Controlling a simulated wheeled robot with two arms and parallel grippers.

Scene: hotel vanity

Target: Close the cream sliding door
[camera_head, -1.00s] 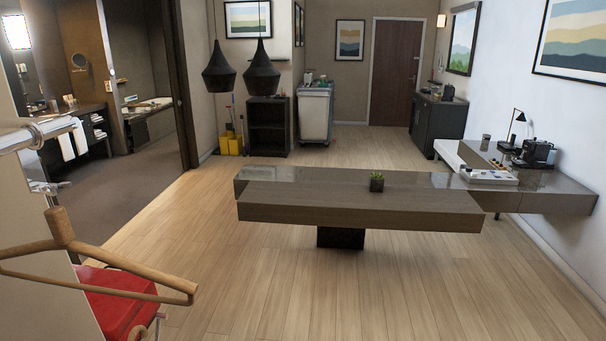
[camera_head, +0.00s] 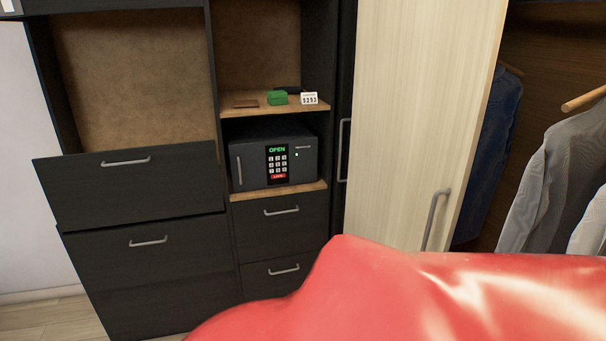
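The cream sliding door (camera_head: 425,110) stands upright right of the middle in the head view. It has a vertical grey handle (camera_head: 433,220) near its right edge. To the right of that edge the wardrobe (camera_head: 540,45) is open, with clothes hanging inside. A glossy red object (camera_head: 420,295) fills the bottom foreground and hides the lower part of the door. Neither of my grippers is in view.
A dark cabinet (camera_head: 140,265) with drawers and open shelves stands to the left. A blue garment (camera_head: 488,150) and grey garment (camera_head: 560,170) hang at right.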

